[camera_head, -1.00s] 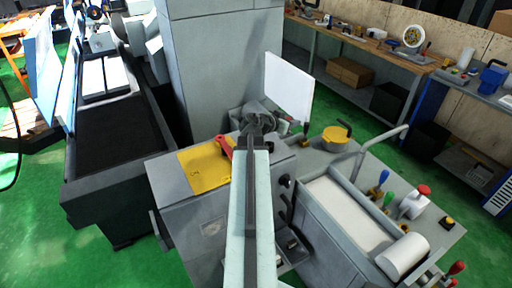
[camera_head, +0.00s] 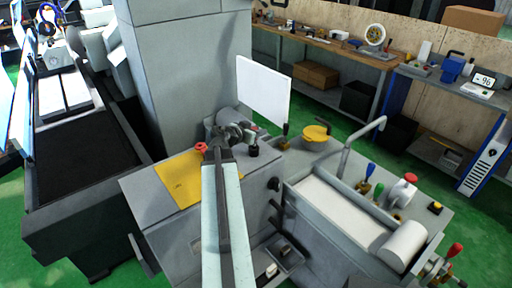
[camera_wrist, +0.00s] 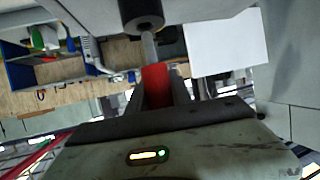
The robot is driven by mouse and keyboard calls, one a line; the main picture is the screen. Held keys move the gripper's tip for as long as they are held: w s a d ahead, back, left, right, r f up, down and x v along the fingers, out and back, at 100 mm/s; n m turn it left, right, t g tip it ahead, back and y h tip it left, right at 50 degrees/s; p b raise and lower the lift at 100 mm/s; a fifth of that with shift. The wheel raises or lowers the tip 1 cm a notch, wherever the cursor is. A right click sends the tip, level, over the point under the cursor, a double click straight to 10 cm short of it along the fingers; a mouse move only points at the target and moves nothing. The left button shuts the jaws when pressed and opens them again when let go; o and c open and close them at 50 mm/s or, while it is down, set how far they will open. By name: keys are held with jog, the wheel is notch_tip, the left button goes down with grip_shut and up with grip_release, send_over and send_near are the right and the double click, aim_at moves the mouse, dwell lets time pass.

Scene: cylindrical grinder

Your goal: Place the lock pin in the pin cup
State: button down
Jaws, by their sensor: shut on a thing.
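My gripper (camera_head: 222,138) is over the back of the grey machine top, near the tailstock-like grey part. In the wrist view my gripper (camera_wrist: 160,92) is shut on a red-handled piece, which I take to be the lock pin (camera_wrist: 155,73). A grey shaft runs from the red part toward a black cylinder (camera_wrist: 140,15); I cannot tell whether they touch. In the head view the red end of the lock pin (camera_head: 200,147) shows left of the gripper. I cannot surely identify the pin cup; a small dark cylinder (camera_head: 253,149) stands right of the gripper.
A yellow plate (camera_head: 180,182) lies on the machine top at left. A white panel (camera_head: 263,92) stands behind the gripper. A yellow round lid (camera_head: 316,133), a bent grey pipe (camera_head: 347,155) and coloured levers are at right. A workbench (camera_head: 335,50) runs along the wall.

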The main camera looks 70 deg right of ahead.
notch_tip(320, 180, down, 4)
jog(key=b, duration=0.4)
jog(key=shift+r, duration=0.25)
jog(key=shift+f, duration=0.15)
jog(key=c, duration=1.1)
grip_release()
jog(key=shift+c, duration=0.2)
